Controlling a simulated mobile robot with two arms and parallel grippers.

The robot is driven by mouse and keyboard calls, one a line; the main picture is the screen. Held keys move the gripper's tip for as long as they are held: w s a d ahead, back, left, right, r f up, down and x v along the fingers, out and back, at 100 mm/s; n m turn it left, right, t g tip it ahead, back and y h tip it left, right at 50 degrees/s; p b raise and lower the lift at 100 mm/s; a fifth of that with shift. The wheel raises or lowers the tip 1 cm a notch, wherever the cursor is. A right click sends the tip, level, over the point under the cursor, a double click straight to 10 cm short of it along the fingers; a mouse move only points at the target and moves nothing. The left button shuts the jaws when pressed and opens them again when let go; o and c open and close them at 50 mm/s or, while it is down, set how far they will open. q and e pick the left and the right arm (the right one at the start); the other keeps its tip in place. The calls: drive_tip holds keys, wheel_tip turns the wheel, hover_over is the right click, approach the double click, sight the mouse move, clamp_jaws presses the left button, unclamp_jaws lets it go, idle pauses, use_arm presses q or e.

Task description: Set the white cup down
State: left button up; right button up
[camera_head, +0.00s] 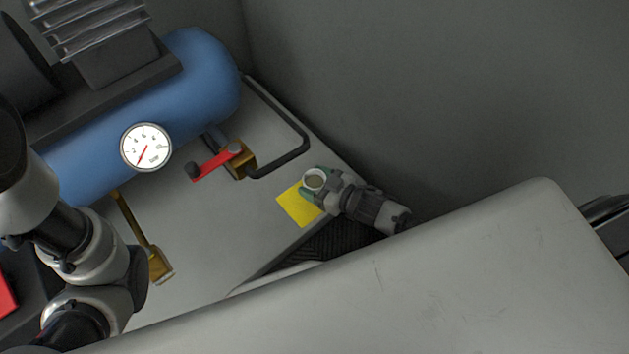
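The white cup (314,174) is small and seen from above, with its round rim showing and something brownish inside. My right gripper (317,186) comes from the lower right and its greenish fingers lie on either side of the cup, closed around it. The cup is at the upper right edge of a yellow square (296,207) on the grey surface (205,240). I cannot tell whether its base touches the surface. My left arm shows at the left edge, but its gripper is not visible.
A blue tank (195,85) with a round gauge (146,147) fills the upper left. A red-handled valve (215,163) and a dark bent bar (302,135) are left of the cup. A large pale grey panel (430,285) crosses the foreground. A grey wall stands behind.

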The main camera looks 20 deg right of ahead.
drive_tip(key=o, duration=0.3)
